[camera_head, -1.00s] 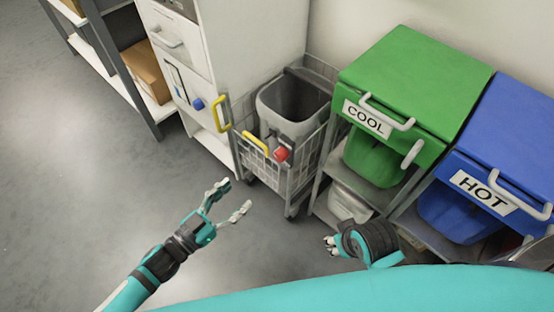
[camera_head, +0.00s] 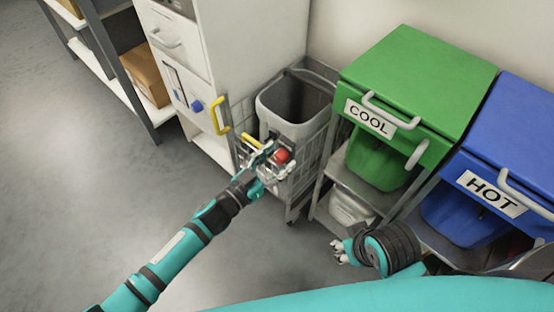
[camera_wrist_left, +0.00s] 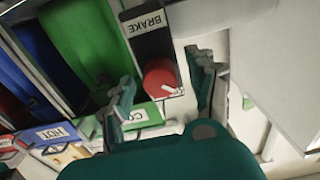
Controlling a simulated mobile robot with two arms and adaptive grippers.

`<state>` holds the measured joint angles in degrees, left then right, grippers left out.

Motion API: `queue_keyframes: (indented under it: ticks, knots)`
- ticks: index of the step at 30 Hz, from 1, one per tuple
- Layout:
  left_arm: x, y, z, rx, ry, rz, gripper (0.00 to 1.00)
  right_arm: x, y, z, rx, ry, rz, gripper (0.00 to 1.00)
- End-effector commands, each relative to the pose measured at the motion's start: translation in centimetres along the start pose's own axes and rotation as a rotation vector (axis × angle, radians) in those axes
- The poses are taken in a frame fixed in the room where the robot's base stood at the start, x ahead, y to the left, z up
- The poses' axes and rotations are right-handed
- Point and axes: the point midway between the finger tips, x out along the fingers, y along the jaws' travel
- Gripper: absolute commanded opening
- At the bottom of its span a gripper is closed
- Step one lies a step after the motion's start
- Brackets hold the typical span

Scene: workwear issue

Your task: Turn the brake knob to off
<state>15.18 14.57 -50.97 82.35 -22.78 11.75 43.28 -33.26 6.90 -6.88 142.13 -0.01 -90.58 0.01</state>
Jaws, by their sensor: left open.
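The red brake knob (camera_head: 282,156) sits at the front of a wire cart (camera_head: 301,186). In the left wrist view the knob (camera_wrist_left: 159,79) shows a white pointer mark at its edge and sits beside a dark plate reading BRAKE (camera_wrist_left: 147,22), upside down there. My left gripper (camera_head: 266,160) is open at the cart's front, close to the knob. In the wrist view its fingers (camera_wrist_left: 163,84) stand on either side of the knob; I cannot tell whether they touch it. My right gripper (camera_head: 340,252) is low at the right, away from the cart; its fingers are too small to read.
A grey bin (camera_head: 292,98) stands in the cart. A white cabinet with a blue knob (camera_head: 196,106) and yellow handle (camera_head: 219,115) is on the left. Green COOL (camera_head: 420,75) and blue HOT (camera_head: 510,150) bins stand right. The floor at left is clear.

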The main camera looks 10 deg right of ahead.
Motion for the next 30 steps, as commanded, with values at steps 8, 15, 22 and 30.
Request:
queue_keyframes:
  ticks: [8,15,22,30]
  knots:
    - [0.00,0.00,0.01,0.000,0.000,0.000,0.47,0.00,-0.01,0.01,0.000,0.000,0.000,0.23]
    - [-0.02,0.00,0.01,0.000,0.000,0.000,0.16,0.01,-0.01,0.01,0.000,0.000,0.000,0.23]
    - [-0.03,0.00,0.01,0.003,0.000,0.000,0.03,0.00,-0.01,0.00,0.000,0.000,0.000,0.23]
    - [-0.03,-0.02,-0.02,0.077,-0.001,-0.001,0.03,-0.25,0.00,-0.08,0.000,0.000,0.000,0.23]
